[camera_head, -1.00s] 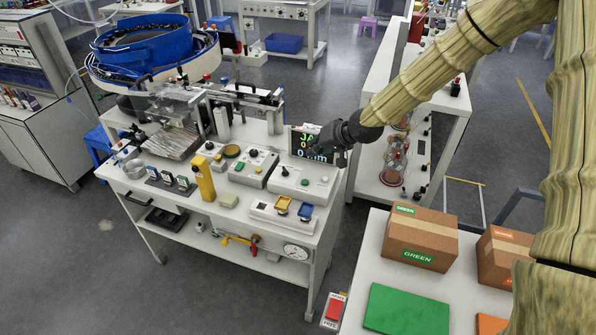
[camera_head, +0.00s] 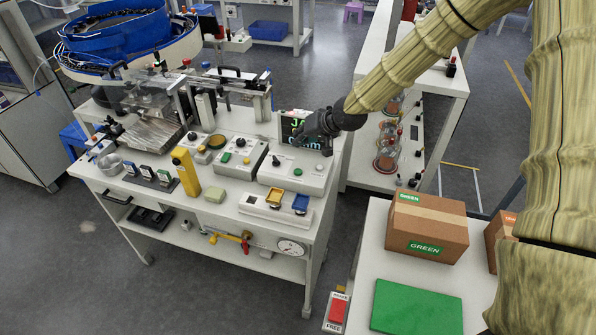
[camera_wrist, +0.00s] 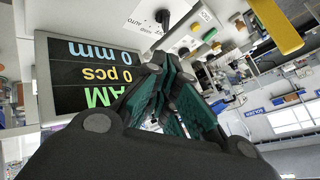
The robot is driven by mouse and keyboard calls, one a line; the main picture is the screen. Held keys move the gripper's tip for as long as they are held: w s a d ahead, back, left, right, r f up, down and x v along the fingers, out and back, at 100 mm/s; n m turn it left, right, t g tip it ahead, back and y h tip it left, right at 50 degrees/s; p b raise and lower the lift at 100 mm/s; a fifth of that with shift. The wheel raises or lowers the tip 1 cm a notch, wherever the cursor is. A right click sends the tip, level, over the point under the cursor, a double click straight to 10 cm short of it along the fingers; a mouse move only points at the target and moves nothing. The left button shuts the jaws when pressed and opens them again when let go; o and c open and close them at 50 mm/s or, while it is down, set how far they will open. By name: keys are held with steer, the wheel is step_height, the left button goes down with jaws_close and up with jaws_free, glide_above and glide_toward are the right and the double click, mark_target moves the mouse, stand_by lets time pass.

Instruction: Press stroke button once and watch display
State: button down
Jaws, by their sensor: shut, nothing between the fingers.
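The display (camera_head: 287,128) is a dark screen at the back right of the bench, partly hidden by my gripper. In the wrist view the display (camera_wrist: 85,75) appears upside down, reading "0 mm", "0 pcs" and a green line ending in "AM". The control box (camera_head: 290,179) in front of it has a black knob and a green button (camera_head: 298,172). In the wrist view an AUTO/HAND knob (camera_wrist: 163,18) and a green button (camera_wrist: 210,35) show beyond my fingertips. My gripper (camera_head: 302,138) is shut and empty, apart from the button. The stroke label is not readable.
A second control box (camera_head: 239,156) with a green button stands to the left. A tray with yellow and blue parts (camera_head: 275,209) lies in front. A yellow post (camera_head: 186,171) stands further left. Cartons (camera_head: 427,228) sit on the right table.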

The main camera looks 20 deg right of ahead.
mark_target(300, 169)
steer(key=shift+d+f+b, duration=0.1)
steer(key=shift+f+b, duration=2.65)
steer(key=shift+f, duration=1.65)
steer(key=shift+s+f, duration=0.1)
steer(key=shift+f, duration=0.05)
steer(key=shift+f, duration=0.25)
steer(key=shift+f+b, duration=0.3)
steer(key=shift+f, duration=0.2)
steer(key=shift+r, duration=0.1)
steer(key=shift+r+p, duration=0.7)
steer(key=shift+r, duration=0.15)
steer(key=shift+r, duration=0.1)
steer(key=shift+r+p, duration=1.7)
steer(key=shift+r, duration=0.7)
